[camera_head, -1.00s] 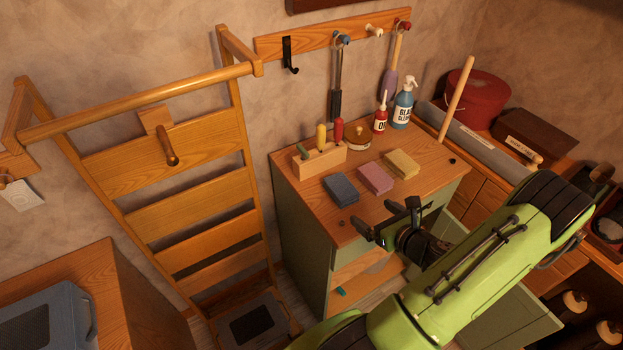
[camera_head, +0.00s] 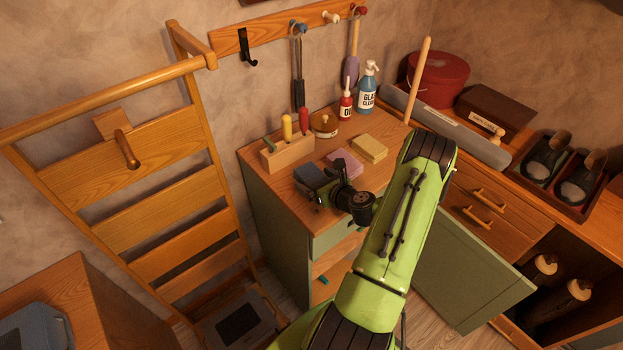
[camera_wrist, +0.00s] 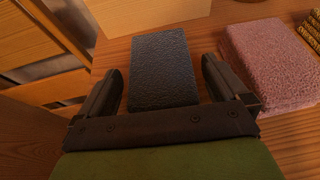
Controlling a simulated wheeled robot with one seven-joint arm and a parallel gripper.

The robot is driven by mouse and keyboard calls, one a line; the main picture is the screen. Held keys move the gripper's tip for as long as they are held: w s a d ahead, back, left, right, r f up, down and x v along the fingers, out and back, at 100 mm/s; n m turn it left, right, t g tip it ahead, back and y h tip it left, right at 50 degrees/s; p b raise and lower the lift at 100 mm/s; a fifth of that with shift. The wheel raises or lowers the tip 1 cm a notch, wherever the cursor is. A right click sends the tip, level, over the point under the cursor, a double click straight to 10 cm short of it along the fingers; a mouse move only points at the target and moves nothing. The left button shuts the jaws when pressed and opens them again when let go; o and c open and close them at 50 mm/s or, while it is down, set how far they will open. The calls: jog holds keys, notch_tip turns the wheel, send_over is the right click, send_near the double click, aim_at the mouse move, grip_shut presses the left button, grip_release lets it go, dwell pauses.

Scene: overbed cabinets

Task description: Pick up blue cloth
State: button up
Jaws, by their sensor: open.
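The blue cloth (camera_head: 311,175) is a dark blue-grey folded block on the wooden top of the green cabinet, partly hidden by my gripper in the head view. In the wrist view the blue cloth (camera_wrist: 162,68) lies flat ahead, with its near end between my fingertips. My gripper (camera_wrist: 164,88) is open and empty, one finger on each side of the cloth, with a gap showing on both sides. In the head view my gripper (camera_head: 318,192) is over the front edge of the cabinet top.
The pink cloth (camera_head: 345,162) lies close to the right of the blue one, with the yellow cloth (camera_head: 369,149) beyond. A wooden tool block (camera_head: 287,153) stands behind. A red bottle (camera_head: 345,106) and a glass cleaner bottle (camera_head: 367,92) stand at the back. An open cabinet door (camera_head: 470,272) juts out at the right.

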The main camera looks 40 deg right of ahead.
jog(key=c, duration=1)
